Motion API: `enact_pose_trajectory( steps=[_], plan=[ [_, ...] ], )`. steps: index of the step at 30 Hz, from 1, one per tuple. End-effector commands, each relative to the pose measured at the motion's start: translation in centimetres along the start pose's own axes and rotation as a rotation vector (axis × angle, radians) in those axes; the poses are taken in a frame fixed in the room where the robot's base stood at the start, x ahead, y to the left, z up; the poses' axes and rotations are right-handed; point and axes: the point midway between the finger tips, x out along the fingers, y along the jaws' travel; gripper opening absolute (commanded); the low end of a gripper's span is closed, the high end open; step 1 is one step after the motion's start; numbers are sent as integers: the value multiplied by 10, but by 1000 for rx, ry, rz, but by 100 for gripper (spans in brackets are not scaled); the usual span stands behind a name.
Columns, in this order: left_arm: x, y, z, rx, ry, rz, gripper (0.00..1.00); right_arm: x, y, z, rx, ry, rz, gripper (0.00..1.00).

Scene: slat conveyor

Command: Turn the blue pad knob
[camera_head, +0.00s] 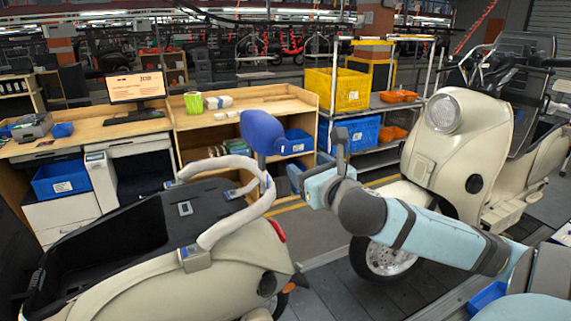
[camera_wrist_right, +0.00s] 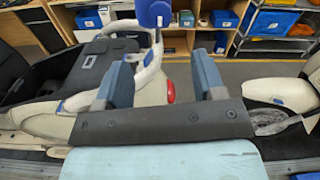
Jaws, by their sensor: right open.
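The blue pad (camera_head: 263,133) is a rounded backrest on the tail of the cream scooter (camera_head: 235,232), on a post above its pale curved grab rail (camera_head: 240,165). In the right wrist view the blue pad (camera_wrist_right: 155,13) is at the top, cut by the frame edge. A small darker spot shows low on it, but I cannot tell if it is the knob. My right gripper (camera_head: 308,166) is to the right of the pad and a little lower, apart from it. In the wrist view its two blue fingers (camera_wrist_right: 163,72) are spread and empty. My left gripper is not in view.
A second cream scooter (camera_head: 440,145) stands at the right, behind my right arm. Wooden workbenches (camera_head: 200,118) stand behind the pad, and a shelf rack with a yellow crate (camera_head: 337,90) is beyond. Some floor is clear between the scooters.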

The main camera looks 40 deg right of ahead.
Motion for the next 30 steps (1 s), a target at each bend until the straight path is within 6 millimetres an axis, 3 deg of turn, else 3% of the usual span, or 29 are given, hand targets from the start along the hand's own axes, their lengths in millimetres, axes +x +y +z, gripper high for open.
enact_pose_trajectory(
  steps=[1, 8, 18, 24, 30],
  plan=[
    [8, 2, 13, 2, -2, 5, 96, 3, 1, -6, -3, -5, 0, 63],
    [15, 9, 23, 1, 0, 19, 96, 31, 0, -2, 0, -4, -2, 63],
    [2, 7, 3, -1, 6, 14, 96, 94, -1, 3, 3, 0, -1, 63],
    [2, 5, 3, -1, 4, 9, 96, 110, 0, 1, 1, 0, 0, 63],
    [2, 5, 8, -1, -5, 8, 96, 112, 0, 0, 0, 1, 1, 63]
  ],
)
